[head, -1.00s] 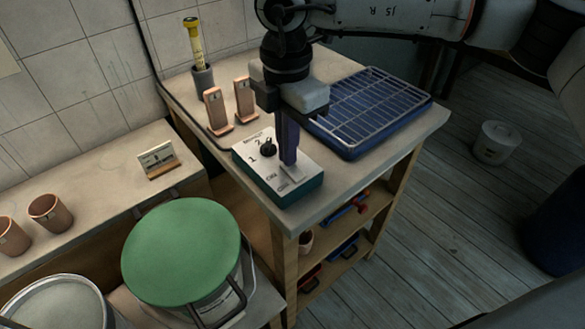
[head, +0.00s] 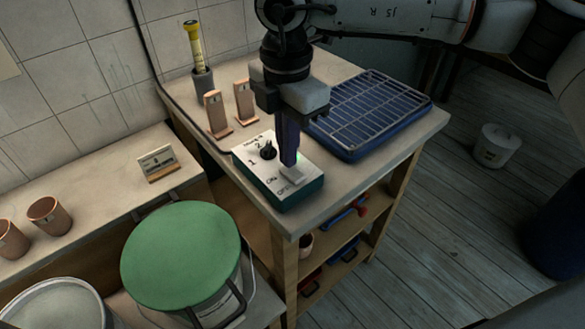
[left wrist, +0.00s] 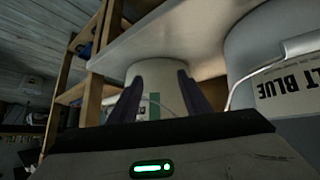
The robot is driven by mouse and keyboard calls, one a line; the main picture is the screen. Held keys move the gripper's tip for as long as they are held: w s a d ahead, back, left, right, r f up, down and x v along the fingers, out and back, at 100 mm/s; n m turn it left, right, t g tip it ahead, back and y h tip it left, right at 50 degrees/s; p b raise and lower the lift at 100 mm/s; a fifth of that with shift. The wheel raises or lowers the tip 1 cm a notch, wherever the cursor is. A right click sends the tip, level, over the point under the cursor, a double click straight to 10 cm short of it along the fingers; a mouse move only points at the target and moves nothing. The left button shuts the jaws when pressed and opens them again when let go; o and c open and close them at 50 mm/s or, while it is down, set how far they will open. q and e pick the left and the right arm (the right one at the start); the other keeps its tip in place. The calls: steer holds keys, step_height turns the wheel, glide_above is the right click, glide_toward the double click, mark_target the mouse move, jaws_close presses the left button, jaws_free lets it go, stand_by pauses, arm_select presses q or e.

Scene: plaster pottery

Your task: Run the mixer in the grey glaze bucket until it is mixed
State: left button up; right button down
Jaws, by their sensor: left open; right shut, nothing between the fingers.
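A white-topped control box (head: 260,171) with a teal side stands on the table, with a black knob (head: 268,151) marked 1 and 2 and a pale switch (head: 292,175) marked ON and OFF. My right gripper (head: 289,162) is shut and empty, pointing down with its tips at the switch. A green light shows beside the tips. A bucket with a green lid (head: 182,252) stands below, and a pale round bucket (head: 55,304) at bottom left; I cannot tell which holds grey glaze. No mixer is recognisable. My left gripper (left wrist: 160,77) is open in the left wrist view.
A blue tray with a wire rack (head: 370,112), two copper-coloured stands and a yellow-topped tool in a holder (head: 202,78) share the table. Terracotta cups (head: 49,215) and a small card (head: 158,163) are on the left ledge. A bucket lettered "LT BLUE" (left wrist: 280,75) shows in the left wrist view.

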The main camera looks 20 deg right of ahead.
step_height(320, 180, up, 6)
steer(key=shift+f+p, duration=0.1)
steer(key=shift+p, duration=1.1)
